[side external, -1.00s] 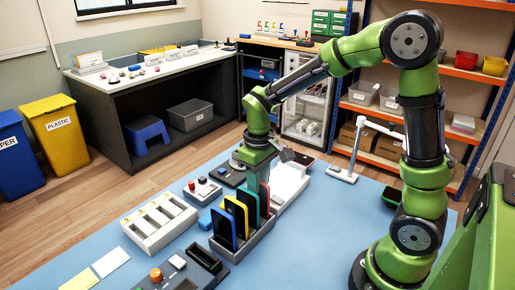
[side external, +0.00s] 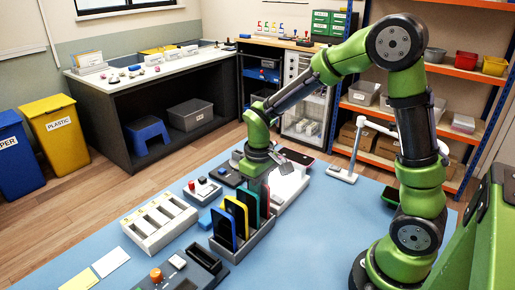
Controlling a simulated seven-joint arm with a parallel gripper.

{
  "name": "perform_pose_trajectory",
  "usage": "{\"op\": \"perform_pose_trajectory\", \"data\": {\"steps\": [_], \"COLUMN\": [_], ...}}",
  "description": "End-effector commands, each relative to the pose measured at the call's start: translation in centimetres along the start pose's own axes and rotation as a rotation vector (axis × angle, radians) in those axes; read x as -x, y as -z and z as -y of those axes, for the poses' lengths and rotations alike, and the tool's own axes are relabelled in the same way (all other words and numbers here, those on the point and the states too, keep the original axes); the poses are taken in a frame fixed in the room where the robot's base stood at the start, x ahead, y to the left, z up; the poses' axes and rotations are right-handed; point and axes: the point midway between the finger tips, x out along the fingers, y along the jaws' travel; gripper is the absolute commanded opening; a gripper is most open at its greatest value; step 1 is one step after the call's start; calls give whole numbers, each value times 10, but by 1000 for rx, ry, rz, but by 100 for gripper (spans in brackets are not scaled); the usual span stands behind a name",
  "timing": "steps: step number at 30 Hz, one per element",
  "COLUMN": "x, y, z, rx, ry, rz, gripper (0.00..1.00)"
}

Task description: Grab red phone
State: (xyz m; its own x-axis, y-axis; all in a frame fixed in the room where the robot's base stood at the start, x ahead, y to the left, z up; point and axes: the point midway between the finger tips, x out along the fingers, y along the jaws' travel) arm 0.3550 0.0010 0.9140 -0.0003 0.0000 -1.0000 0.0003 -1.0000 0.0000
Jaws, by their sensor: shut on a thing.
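The fingertips are small and partly hidden, so the exact contact is hard to see.
A white slotted tray (side external: 158,222) lies left of the rack. A box with buttons (side external: 202,191) is behind it, and a dark device with an orange knob (side external: 157,275) is in front. White items (side external: 290,180) sit right of the rack. The blue mat (side external: 310,235) is clear at front right.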

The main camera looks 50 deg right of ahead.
Motion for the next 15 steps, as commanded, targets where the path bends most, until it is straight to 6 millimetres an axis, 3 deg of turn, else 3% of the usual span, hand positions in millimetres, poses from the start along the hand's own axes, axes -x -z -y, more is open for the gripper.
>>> {"op": "perform_pose_trajectory", "data": {"steps": [15], "x": [24], "y": [0], "z": [0], "rx": [1], "ry": [-1], "rz": [-2], "gripper": [0]}}
